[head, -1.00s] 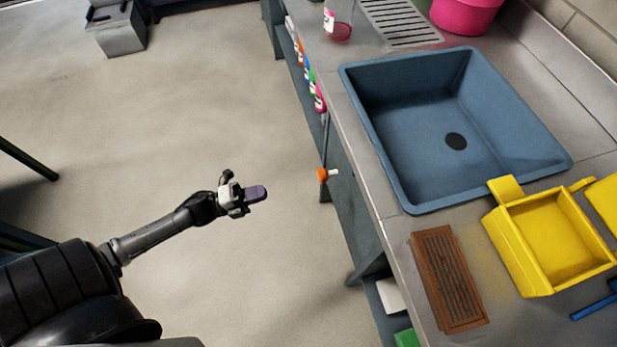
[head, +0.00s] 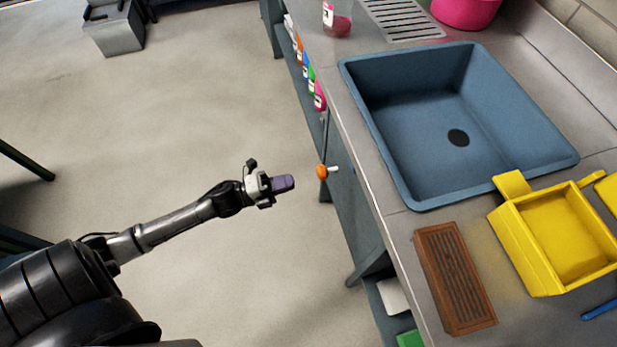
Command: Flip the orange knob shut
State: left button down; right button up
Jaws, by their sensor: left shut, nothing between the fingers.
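The orange knob (head: 322,171) is on the front side of the sink counter, below the counter's edge, with a short white piece sticking out to its right. My left gripper (head: 288,184) is shut and empty, with purple-grey fingers pointing right at the knob. It is a short gap to the left of the knob and does not touch it. The knob is in clear view. My right gripper is not in view.
A blue sink (head: 400,176) is set in the grey counter (head: 397,227). A brown slatted block (head: 430,262) and a yellow bin (head: 522,256) stand on the counter. Several coloured tags hang along its front edge.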

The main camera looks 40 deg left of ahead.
aim_at(328, 171)
pick_arm(q)
jog(key=shift+b+x, duration=0.9)
jog(key=shift+x, duration=2.1)
